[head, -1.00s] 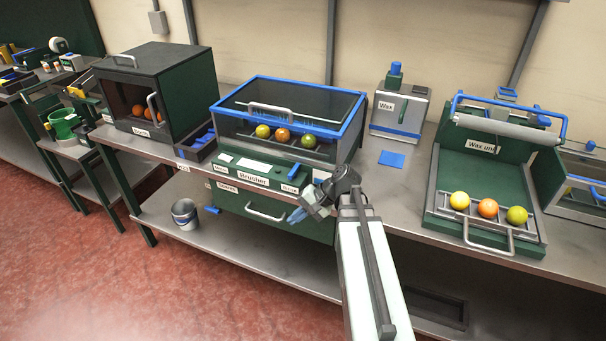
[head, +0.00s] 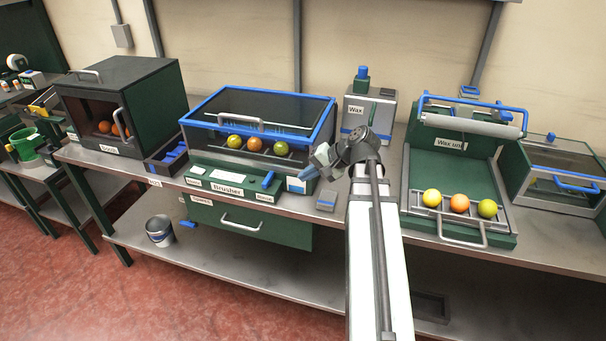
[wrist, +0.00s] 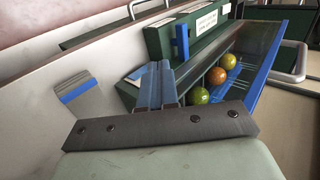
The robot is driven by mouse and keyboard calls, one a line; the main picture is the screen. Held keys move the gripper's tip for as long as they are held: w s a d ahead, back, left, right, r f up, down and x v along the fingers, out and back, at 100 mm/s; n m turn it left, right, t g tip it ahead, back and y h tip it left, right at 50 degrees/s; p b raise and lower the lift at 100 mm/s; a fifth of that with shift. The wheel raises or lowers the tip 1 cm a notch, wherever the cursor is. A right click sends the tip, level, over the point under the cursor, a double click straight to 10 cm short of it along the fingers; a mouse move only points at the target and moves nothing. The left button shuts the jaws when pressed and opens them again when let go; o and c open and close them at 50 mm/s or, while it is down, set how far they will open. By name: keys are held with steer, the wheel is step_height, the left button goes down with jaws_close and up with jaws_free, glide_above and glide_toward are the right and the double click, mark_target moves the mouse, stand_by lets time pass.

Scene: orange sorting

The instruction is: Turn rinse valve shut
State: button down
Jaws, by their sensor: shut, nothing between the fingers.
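The rinse valve is a small blue lever (head: 268,179) on the green front panel of the brusher (head: 228,191), above the "Rinse" label. It also shows as a blue bar (wrist: 182,42) in the wrist view. My gripper (head: 309,173) is at the right end of that panel, to the right of the lever and apart from it. In the wrist view its blue fingers (wrist: 158,78) are together and empty, pointing towards the panel. I cannot tell the exact gap between the fingertips and the panel.
Three fruits (head: 254,144) sit inside the brusher behind its blue-framed lid. A grey block with a blue stripe (head: 327,200) lies on the bench at right. The wax unit (head: 455,150) stands further right. A drawer handle (head: 240,221) sticks out below the panel.

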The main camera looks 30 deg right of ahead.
mark_target(268, 182)
steer(key=x, duration=0.7)
steer(key=shift+w+a+f, duration=0.15)
steer(key=shift+a+f, duration=0.05)
steer(key=shift+w+a, duration=0.75)
steer(key=shift+w, duration=0.05)
steer(key=shift+w+a, duration=0.6)
steer(key=shift+a, duration=0.1)
